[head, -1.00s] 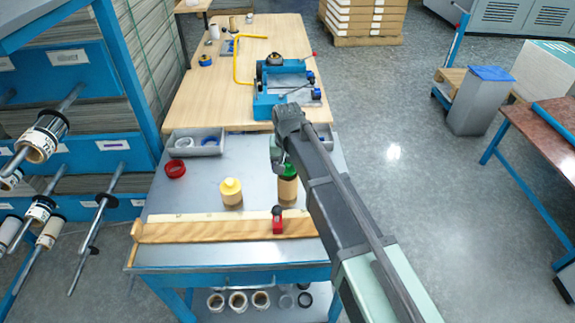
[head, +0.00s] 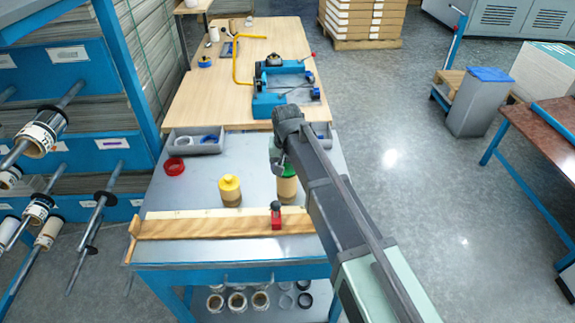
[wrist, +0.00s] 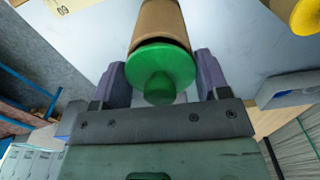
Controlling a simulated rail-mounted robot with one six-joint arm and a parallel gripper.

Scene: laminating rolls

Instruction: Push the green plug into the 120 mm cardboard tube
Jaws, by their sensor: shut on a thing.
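The green plug (head: 289,171) is at the top of a brown cardboard tube (head: 287,190) that stands upright on the grey bench. My gripper (head: 280,160) is shut on the plug from above and partly hides it in the head view. In the wrist view, the plug (wrist: 160,72) shows a wide round flange and a knob between the two jaws (wrist: 160,82). Its flange covers the end of the tube (wrist: 158,22). A thin dark line shows between flange and tube at one side, so I cannot tell whether it is fully seated.
A yellow plug (head: 229,187) sits on another tube left of my gripper. A red ring-shaped piece (head: 175,167) lies further left. A wooden rail (head: 190,228) with a red stop (head: 276,214) runs along the front. Grey bins (head: 208,147) stand behind.

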